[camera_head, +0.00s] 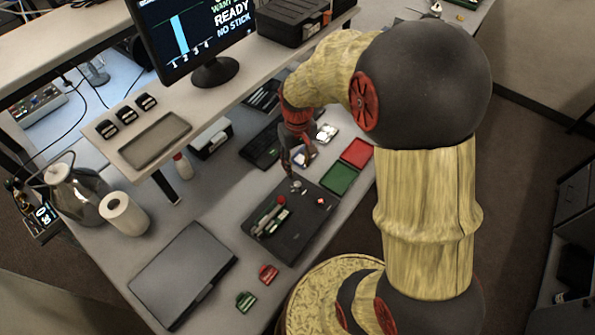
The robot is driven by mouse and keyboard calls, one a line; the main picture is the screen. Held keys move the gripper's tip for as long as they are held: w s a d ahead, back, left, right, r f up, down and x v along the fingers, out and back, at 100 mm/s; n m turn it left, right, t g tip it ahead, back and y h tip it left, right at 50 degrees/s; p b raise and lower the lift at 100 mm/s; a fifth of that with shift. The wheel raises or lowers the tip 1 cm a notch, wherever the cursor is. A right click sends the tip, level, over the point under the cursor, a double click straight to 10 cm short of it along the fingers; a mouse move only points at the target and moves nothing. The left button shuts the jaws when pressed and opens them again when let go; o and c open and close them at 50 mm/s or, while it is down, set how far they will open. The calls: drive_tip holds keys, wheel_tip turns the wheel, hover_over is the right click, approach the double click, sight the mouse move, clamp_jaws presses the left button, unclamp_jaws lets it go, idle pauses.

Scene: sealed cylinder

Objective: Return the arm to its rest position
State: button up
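My arm (427,215) rises at the right of the view and bends over to the left across the workbench. My gripper (298,168) points down above the back edge of a black tray (308,238). Its dark fingers look spread apart, with nothing visible held between them. A small silver piece (296,185) shows just below the fingertips. The far side of the gripper is hidden.
The tray holds a grey tool and small red pieces. Green (339,178) and red (357,153) bins lie right of the gripper. A monitor (195,35) stands on the raised shelf (110,145) behind. A closed grey case (183,274) lies front left.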

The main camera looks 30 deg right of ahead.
drive_tip(key=shift+r, duration=0.65)
drive_tip(key=s+a+r+t+b, duration=0.2)
drive_tip(key=s+a+r+b, duration=0.2)
drive_tip(key=s+r, duration=0.2)
drive_tip(key=s+a+r+t+b, duration=0.3)
drive_tip(key=s+a+r+b, duration=0.2)
drive_tip(key=s, duration=0.4)
drive_tip(key=shift+s+r+n+t, duration=0.25)
drive_tip(key=shift+r+n+t, duration=0.05)
drive_tip(key=shift+r, duration=0.05)
idle(3.3)
